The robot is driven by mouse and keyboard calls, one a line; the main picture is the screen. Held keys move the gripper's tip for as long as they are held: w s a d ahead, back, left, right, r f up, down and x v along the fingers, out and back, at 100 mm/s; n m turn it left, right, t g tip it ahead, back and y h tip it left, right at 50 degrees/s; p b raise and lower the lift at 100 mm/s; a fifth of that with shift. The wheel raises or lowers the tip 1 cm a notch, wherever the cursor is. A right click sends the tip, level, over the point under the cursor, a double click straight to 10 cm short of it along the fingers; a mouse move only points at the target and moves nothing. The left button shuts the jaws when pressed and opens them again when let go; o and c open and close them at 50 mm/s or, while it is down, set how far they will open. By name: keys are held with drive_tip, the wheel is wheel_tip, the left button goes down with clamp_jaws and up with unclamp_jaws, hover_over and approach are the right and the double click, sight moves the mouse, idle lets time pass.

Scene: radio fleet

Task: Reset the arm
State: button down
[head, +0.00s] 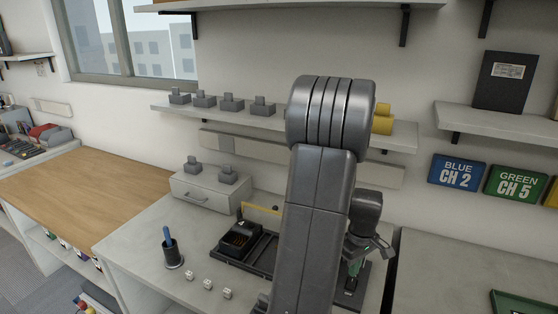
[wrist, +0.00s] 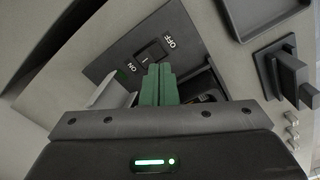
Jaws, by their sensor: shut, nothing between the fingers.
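My arm (head: 318,200) stands up in the middle of the head view and hides part of the bench behind it. My gripper (head: 354,270) points down over the grey bench, right of the arm link. In the wrist view its green fingers (wrist: 157,85) are together with nothing between them. Just beyond them is a dark panel (wrist: 118,62) with an ON/OFF switch (wrist: 150,53). I cannot tell whether the fingertips touch the panel.
A black tray with a charger-like unit (head: 240,240) lies left of my arm. Nearby are a cup with a blue tool (head: 172,254), small white blocks (head: 207,284) and a drawer box (head: 205,192). A shelf (head: 170,108) with grey blocks runs behind.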

sight(350, 288)
wheel_tip(350, 288, down, 6)
drive_tip(key=b, duration=0.3)
drive_tip(key=shift+b, duration=0.4)
drive_tip(key=shift+r, duration=0.15)
drive_tip(key=shift+r, duration=0.15)
